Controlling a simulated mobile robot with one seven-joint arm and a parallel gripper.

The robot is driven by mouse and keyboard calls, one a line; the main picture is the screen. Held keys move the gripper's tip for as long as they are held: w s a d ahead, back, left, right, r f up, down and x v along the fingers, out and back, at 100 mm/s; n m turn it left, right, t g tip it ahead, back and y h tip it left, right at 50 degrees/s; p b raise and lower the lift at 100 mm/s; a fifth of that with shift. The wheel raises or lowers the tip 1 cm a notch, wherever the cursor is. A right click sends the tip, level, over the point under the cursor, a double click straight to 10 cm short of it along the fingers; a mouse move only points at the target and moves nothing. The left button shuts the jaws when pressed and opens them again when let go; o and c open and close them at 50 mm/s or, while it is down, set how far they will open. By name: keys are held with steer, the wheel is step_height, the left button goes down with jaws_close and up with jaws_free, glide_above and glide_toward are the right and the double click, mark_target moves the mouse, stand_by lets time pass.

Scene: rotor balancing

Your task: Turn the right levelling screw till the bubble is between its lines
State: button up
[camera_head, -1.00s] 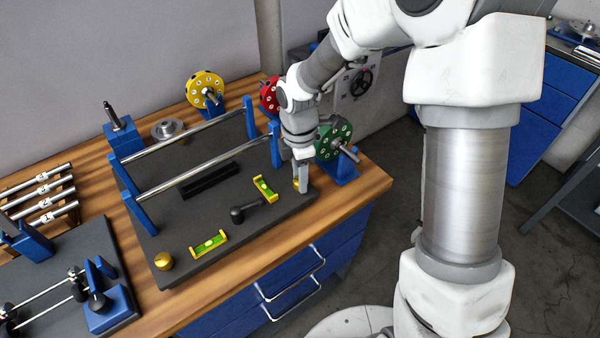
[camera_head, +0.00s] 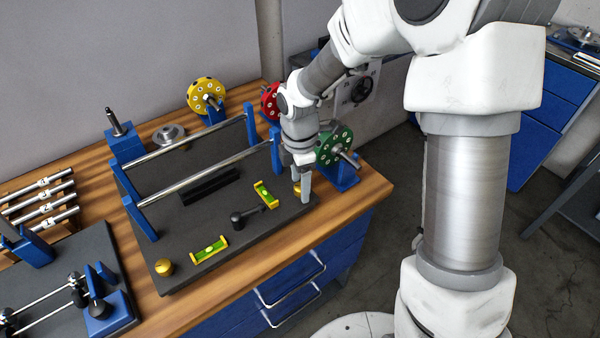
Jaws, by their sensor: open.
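The right levelling screw, a brass knob (camera_head: 297,188), is at the right front corner of the dark base plate (camera_head: 230,237). My gripper (camera_head: 302,195) points down over it, fingers open and around or beside the knob; contact cannot be told. The left brass screw (camera_head: 164,267) stands at the left front corner. A yellow level with a green vial (camera_head: 209,250) lies along the front edge. A second yellow level (camera_head: 265,194) lies crosswise near my gripper. Bubbles are too small to judge against their lines.
Two steel rails (camera_head: 190,177) on blue posts span the plate. A black-knobbed lever (camera_head: 238,217) sits between the levels. Green (camera_head: 335,146), red (camera_head: 270,100) and yellow (camera_head: 206,95) rotors stand behind. Another dark fixture (camera_head: 75,270) is at left.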

mark_target(299, 186)
step_height(299, 186, up, 18)
steer(key=p, duration=0.2)
steer(key=shift+f, duration=0.25)
steer(key=shift+a+f, duration=0.1)
stand_by(1.6)
